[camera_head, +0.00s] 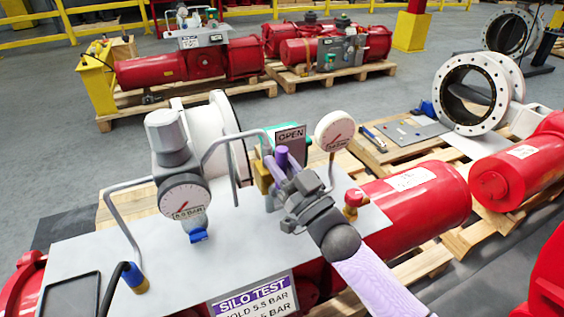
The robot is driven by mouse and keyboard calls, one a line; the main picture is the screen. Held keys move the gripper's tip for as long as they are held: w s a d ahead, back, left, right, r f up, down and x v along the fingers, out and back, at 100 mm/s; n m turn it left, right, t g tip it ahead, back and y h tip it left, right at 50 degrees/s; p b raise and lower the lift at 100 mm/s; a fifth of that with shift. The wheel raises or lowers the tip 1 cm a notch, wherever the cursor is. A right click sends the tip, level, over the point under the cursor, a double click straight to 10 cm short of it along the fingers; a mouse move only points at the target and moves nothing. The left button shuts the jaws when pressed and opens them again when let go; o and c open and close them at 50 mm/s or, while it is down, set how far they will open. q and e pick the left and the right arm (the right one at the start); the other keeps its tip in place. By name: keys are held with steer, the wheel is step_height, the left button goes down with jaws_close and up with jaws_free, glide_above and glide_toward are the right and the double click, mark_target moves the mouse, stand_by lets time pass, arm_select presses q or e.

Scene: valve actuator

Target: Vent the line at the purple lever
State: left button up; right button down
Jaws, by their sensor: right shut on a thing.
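The purple lever (281,156) stands at the middle of the grey panel (250,225), by a brass fitting (262,177). It is just below and left of a box marked OPEN (290,135). My right gripper (284,172) reaches in from the lower right and is shut on the purple lever. Its fingers hide part of the lever and fitting. A gauge (185,203) with a grey regulator stands to the left, and another round gauge (335,131) stands behind and right of my gripper. My left gripper is not in view.
Bent grey pipes (125,225) rise from the panel. A red-capped fitting (352,200) stands right of my gripper. A blue knob (198,235) sits under the left gauge. Red cylinders (420,195) lie on pallets to the right.

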steer(key=c, duration=0.7)
jaws_free()
steer(key=shift+o, duration=1.3)
steer(key=p+v, duration=0.2)
steer(key=v, duration=0.8)
steer(key=shift+f, duration=0.1)
